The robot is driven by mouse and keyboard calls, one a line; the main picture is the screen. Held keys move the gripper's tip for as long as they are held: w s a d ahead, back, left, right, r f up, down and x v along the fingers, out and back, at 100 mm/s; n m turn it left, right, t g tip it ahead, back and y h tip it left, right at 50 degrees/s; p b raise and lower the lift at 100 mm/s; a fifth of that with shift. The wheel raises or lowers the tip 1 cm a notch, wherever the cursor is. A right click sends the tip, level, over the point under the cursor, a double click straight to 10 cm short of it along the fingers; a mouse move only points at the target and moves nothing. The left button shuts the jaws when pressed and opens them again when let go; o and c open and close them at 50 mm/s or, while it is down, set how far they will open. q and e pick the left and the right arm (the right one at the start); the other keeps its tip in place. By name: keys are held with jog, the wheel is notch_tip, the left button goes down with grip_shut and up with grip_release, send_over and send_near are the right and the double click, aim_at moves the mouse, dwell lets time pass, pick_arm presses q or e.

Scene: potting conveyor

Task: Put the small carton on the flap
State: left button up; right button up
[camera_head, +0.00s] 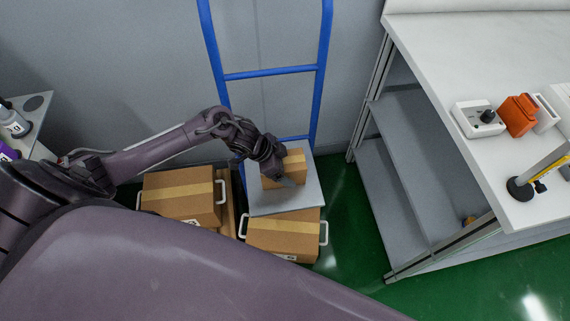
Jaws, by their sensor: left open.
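The small carton (295,165) is brown with a paler tape band and sits on the flap (300,198), a light grey plate in front of the blue hand truck frame. My left gripper (286,182) is at the carton's left front side, with its jaws open. The wrist hides the carton's left part, and I cannot tell whether a finger touches it. My right gripper is not in view.
A larger taped carton (283,237) with white handles stands below the flap's front edge. Another large carton (180,196) stands to its left. The blue hand truck (270,73) rises behind. A white workbench (450,60) with shelves stands right; green floor (345,215) lies between.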

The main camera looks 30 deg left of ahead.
pick_arm(q)
jog(key=shift+r, duration=0.1)
jog(key=shift+s+a+r, duration=0.1)
jog(key=shift+a+r, duration=0.1)
jog(key=shift+r, duration=0.1)
jog(key=p+v, duration=0.2)
jog(key=v, duration=0.9)
jog(key=shift+s+r, duration=0.1)
jog(key=shift+r, duration=0.1)
